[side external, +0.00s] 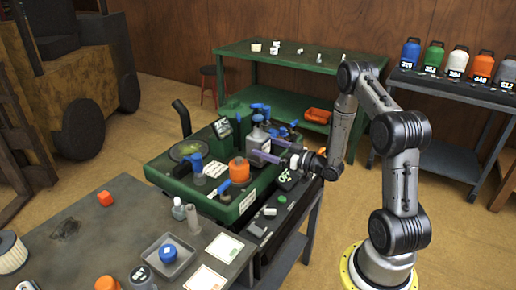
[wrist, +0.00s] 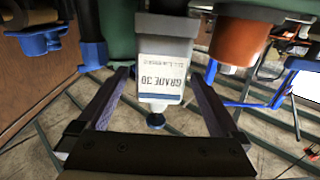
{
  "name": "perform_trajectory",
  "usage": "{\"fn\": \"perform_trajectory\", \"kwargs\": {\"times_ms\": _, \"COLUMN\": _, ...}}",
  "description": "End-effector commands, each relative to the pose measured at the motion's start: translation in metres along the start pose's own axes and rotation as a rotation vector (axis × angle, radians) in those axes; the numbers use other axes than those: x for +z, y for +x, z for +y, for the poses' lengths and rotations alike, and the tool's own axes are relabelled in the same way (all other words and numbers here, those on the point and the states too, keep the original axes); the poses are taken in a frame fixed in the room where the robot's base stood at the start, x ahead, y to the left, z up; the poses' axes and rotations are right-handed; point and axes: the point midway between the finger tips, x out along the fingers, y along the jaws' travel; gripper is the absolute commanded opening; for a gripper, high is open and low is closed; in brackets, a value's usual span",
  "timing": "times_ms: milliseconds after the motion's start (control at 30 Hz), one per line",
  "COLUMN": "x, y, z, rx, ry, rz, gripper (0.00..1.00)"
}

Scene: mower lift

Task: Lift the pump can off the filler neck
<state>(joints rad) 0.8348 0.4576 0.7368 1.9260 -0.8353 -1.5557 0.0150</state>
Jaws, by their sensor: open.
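The pump can (side external: 256,135) is a grey can with a blue top, standing on the green mower deck in the side view. In the wrist view the can (wrist: 165,72) shows a white label reading "GRADE 30", upside down in the picture. A small blue knob shows at its lower end there. My gripper (side external: 268,150) is level at the can's right side. In the wrist view its open purple fingers (wrist: 160,78) stand either side of the can, with a gap on each side. I cannot make out the filler neck.
An orange cylinder (side external: 238,169) stands close beside the can; it also shows in the wrist view (wrist: 238,42). Blue-topped fittings crowd the green deck (side external: 163,170). A grey bench (side external: 110,215) with a tray (side external: 150,258) stands at front left.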

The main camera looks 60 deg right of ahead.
Motion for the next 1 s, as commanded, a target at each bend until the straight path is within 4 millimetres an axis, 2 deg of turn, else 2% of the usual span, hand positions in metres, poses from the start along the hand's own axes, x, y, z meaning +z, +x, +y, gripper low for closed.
{"fn": "perform_trajectory", "kwargs": {"times_ms": 100, "x": 0.0, "y": 0.013, "z": -0.001, "rx": -0.002, "ry": 0.0, "rz": 0.001, "gripper": 1.0}}
{"fn": "perform_trajectory", "kwargs": {"times_ms": 267, "x": -0.002, "y": 0.021, "z": 0.0, "rx": -0.001, "ry": 0.0, "rz": 0.001, "gripper": 1.0}}
{"fn": "perform_trajectory", "kwargs": {"times_ms": 600, "x": -0.008, "y": 0.064, "z": -0.002, "rx": 0.0, "ry": 0.0, "rz": 0.001, "gripper": 1.0}}
{"fn": "perform_trajectory", "kwargs": {"times_ms": 900, "x": -0.008, "y": 0.069, "z": -0.001, "rx": 0.001, "ry": 0.001, "rz": 0.001, "gripper": 1.0}}
{"fn": "perform_trajectory", "kwargs": {"times_ms": 933, "x": -0.008, "y": 0.069, "z": -0.001, "rx": 0.001, "ry": 0.001, "rz": 0.001, "gripper": 0.98}}
{"fn": "perform_trajectory", "kwargs": {"times_ms": 1000, "x": -0.008, "y": 0.069, "z": -0.001, "rx": 0.001, "ry": 0.001, "rz": 0.001, "gripper": 0.86}}
